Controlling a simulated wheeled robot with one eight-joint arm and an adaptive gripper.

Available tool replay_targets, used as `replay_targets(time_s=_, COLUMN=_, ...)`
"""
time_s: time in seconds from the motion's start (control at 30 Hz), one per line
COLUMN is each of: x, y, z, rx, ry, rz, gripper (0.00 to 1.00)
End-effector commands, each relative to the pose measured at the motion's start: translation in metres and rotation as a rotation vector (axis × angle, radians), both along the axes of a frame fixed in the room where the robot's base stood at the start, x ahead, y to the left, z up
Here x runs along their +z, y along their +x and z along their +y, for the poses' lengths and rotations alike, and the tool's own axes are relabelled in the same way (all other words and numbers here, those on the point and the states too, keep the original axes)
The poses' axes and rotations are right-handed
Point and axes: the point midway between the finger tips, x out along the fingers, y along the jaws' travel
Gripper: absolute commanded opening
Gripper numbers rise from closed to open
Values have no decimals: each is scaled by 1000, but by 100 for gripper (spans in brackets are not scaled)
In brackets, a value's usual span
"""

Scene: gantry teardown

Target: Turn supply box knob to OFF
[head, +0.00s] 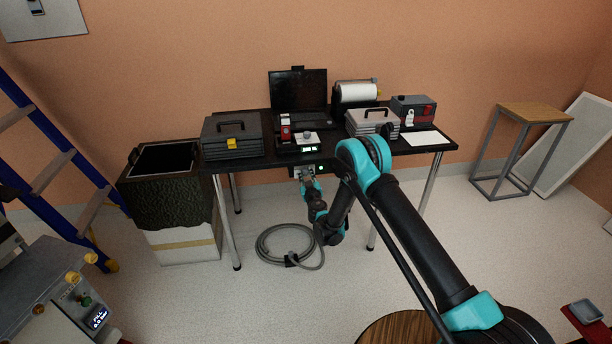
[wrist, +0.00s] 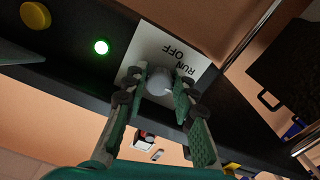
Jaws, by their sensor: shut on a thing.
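The supply box (head: 309,169) hangs under the front edge of the table, with its front partly hidden by my arm in the head view. In the wrist view its white label plate (wrist: 203,66) reads RUN and OFF, tilted in the picture. The grey round knob (wrist: 157,83) sits on this plate. My gripper (wrist: 160,90) has one finger on each side of the knob and is shut on it. The knob's pointer is hidden or too small to read. A green lamp (wrist: 102,47) beside the plate is lit.
A yellow round button (wrist: 35,15) is on the same dark panel. The black table (head: 433,143) above carries a laptop (head: 298,92), toolboxes and small devices. A coiled grey hose (head: 288,246) lies on the floor below. A black-covered bin (head: 172,200) stands left.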

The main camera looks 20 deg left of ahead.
Motion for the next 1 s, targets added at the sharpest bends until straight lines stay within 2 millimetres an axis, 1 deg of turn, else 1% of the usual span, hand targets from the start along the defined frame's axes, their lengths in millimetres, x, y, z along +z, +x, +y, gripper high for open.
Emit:
replay_targets(time_s=0.27, x=0, y=0, z=0, rx=1, ry=-126, rz=-77, gripper=0)
replay_targets(time_s=1.0, x=2, y=0, z=-2, rx=1, ry=-717, rz=-440, gripper=0)
